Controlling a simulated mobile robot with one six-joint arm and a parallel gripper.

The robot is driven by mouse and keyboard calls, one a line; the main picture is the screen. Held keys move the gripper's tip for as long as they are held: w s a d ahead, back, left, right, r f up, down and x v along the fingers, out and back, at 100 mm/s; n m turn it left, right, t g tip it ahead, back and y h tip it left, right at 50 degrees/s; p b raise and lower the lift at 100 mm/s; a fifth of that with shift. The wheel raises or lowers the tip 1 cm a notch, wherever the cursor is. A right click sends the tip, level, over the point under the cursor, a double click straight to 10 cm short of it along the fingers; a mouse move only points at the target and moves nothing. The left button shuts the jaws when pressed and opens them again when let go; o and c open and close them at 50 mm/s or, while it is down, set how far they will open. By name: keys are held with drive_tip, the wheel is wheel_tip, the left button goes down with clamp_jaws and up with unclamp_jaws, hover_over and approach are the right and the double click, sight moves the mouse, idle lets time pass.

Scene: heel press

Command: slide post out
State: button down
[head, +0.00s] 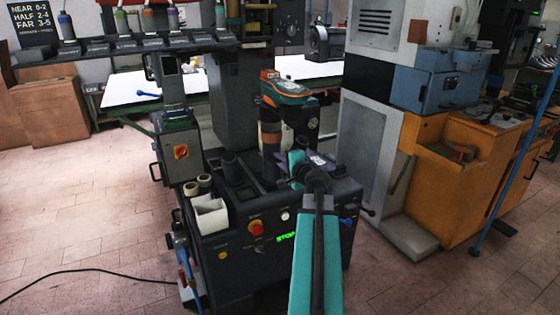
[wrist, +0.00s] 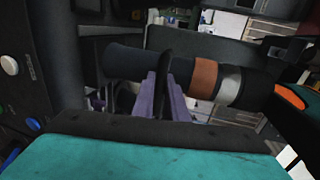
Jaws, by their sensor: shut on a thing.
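The post (wrist: 135,65) is a dark cylinder. It runs sideways across the wrist view, with a copper band (wrist: 206,78) and a silver band (wrist: 230,85) to its right. My gripper (wrist: 165,90) is shut on the dark part, left of the copper band. In the head view the copper-banded column (head: 270,138) stands upright on the press (head: 265,200), under an orange and green shoe-like piece (head: 287,88). My gripper (head: 296,165) is beside its lower end there. My own arm partly hides the grip, and the post's seating is not clear.
A grey cabinet (head: 368,155) stands close on the right. Open floor lies in front left.

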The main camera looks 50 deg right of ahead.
drive_tip(key=shift+s+a+f, duration=0.1)
drive_tip(key=shift+s+f, duration=0.05)
drive_tip(key=shift+f, duration=0.1)
drive_tip(key=c, duration=1.8)
unclamp_jaws()
drive_tip(key=shift+s+r, duration=0.1)
drive_tip(key=shift+r, duration=0.05)
drive_tip(key=shift+o, duration=0.2)
drive_tip(key=shift+r, duration=0.1)
drive_tip(key=b+v, duration=0.2)
drive_tip(key=v, duration=0.3)
drive_tip(key=shift+s, duration=0.2)
drive_tip(key=shift+b, duration=0.85)
